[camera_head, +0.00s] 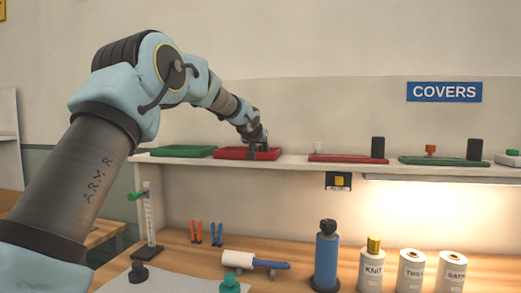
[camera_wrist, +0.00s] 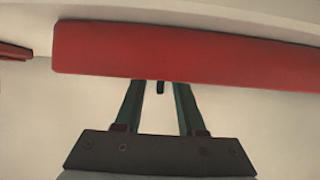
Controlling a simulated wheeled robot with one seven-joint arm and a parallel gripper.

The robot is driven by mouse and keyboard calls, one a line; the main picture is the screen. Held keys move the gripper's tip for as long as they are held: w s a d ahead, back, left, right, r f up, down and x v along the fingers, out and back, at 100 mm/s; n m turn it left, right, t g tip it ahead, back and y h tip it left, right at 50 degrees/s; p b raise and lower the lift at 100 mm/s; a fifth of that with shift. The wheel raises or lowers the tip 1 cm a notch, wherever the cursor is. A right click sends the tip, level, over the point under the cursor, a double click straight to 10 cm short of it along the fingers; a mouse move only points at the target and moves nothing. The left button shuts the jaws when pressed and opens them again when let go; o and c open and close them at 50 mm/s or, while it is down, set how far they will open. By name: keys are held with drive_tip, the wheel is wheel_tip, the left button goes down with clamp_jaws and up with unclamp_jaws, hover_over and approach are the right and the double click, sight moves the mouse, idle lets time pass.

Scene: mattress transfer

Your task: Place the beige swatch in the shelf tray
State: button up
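I do not see the beige swatch in either view. My gripper (camera_head: 257,153) is at the red tray (camera_head: 228,153) on the shelf, in the left part of the shelf in the head view. In the wrist view my gripper (camera_wrist: 159,88) has its two fingers apart, with their ends at the lower edge of the red tray (camera_wrist: 200,55). A small dark piece shows between them; I cannot tell what it is. The tray's inside is hidden in the wrist view.
The shelf (camera_head: 290,161) also carries a green tray (camera_head: 182,151) at the left, another red tray (camera_head: 345,158) and a green tray (camera_head: 440,160) to the right. Dark upright blocks stand by the right trays. Below, a blue bottle (camera_head: 326,258) and labelled rolls stand on the bench.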

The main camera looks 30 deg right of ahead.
drive_tip(key=shift+r, duration=0.2)
drive_tip(key=shift+s+a, duration=0.25)
drive_tip(key=b+v, duration=0.4)
drive_tip(key=v, duration=0.7)
drive_tip(key=a+f+n+g+y, duration=0.1)
drive_tip(key=a+f+n+y, duration=0.15)
drive_tip(key=a+f, duration=0.9)
drive_tip(key=a+f+n+g+y, duration=0.1)
drive_tip(key=a+f+g+y, duration=0.15)
drive_tip(key=a+f, duration=0.9)
drive_tip(key=s+a+f+n+g+y, duration=0.1)
drive_tip(key=s+a+f, duration=0.4)
drive_tip(key=s+a, duration=0.5)
drive_tip(key=s+a+f+n+g+y, duration=0.2)
drive_tip(key=s+a+f, duration=0.4)
drive_tip(key=s+a, duration=0.4)
drive_tip(key=a+n+g, duration=0.1)
drive_tip(key=a, duration=0.3)
